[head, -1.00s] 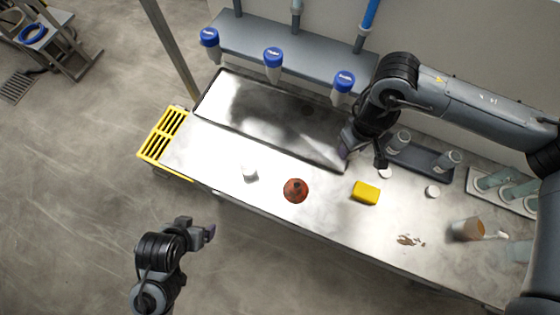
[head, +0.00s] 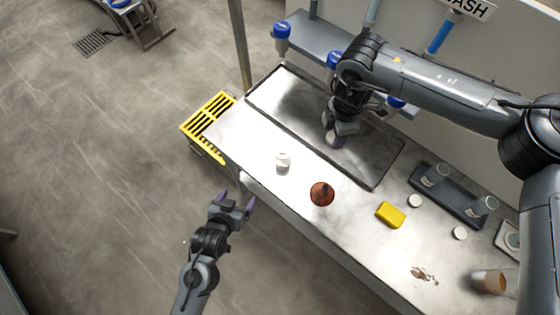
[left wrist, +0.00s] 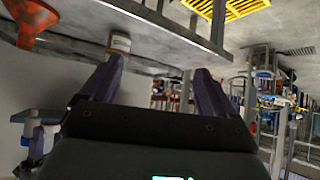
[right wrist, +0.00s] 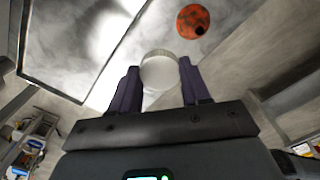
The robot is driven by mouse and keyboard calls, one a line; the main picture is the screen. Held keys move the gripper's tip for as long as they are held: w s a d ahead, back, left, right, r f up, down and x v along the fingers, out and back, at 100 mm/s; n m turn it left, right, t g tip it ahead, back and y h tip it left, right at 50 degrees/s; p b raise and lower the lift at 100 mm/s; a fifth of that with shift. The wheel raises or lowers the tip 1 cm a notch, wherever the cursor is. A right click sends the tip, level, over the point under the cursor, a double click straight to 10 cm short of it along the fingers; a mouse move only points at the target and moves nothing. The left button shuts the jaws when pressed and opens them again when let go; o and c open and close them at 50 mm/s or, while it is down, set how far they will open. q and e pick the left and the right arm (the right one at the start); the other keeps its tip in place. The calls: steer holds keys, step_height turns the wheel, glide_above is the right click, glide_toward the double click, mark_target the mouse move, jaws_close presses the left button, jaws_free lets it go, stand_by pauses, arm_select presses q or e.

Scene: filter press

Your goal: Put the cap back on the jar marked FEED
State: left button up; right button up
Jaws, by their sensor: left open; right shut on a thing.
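A small white jar (head: 283,165) stands upright on the bench near its front edge; it also shows in the left wrist view (left wrist: 119,43). Its lettering is too small to read. My right gripper (head: 334,140) is right of this jar, over the metal basin. In the right wrist view a white, ridge-rimmed cap (right wrist: 160,68) sits between my right fingertips, which are shut on it. The cap is not discernible in the head view. My left gripper (head: 235,203) is open and empty, off the bench's front edge, below and left of the jar.
A red funnel (head: 322,194) and a yellow sponge (head: 391,215) lie right of the jar. Two white caps (head: 414,201) (head: 460,233) lie near a dark rack (head: 455,196) with jars. A brown-filled beaker (head: 488,282) and a spill (head: 424,274) are nearer the right.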

arm_select(q)
steer(key=w+d+f+t, duration=0.2)
steer(key=w+d, duration=0.2)
steer(key=d, duration=0.2)
steer(key=t+h, duration=0.1)
steer(key=t, duration=0.1)
glide_toward(281, 163)
steer(key=shift+w+f+b, duration=0.3)
steer(key=shift+w+f, duration=0.1)
steer(key=shift+w, duration=0.15)
arm_select(e)
steer(key=w+a+f+n, duration=0.1)
steer(key=a+f+n, duration=0.1)
steer(key=a+n, duration=0.4)
steer(key=w+a+f+n, duration=0.1)
steer(key=a+f+n, duration=0.2)
steer(key=a+n, duration=0.3)
steer(key=shift+a+n, duration=0.3)
steer(key=shift+a, duration=0.7)
steer(key=shift+w, duration=0.1)
arm_select(q)
steer(key=x, duration=1.2)
steer(key=shift+s+d+f, duration=0.1)
steer(key=shift+d+f, duration=0.05)
steer(key=shift+d, duration=0.05)
steer(key=c, duration=1.5)
arm_select(e)
steer(key=shift+f, duration=2.45)
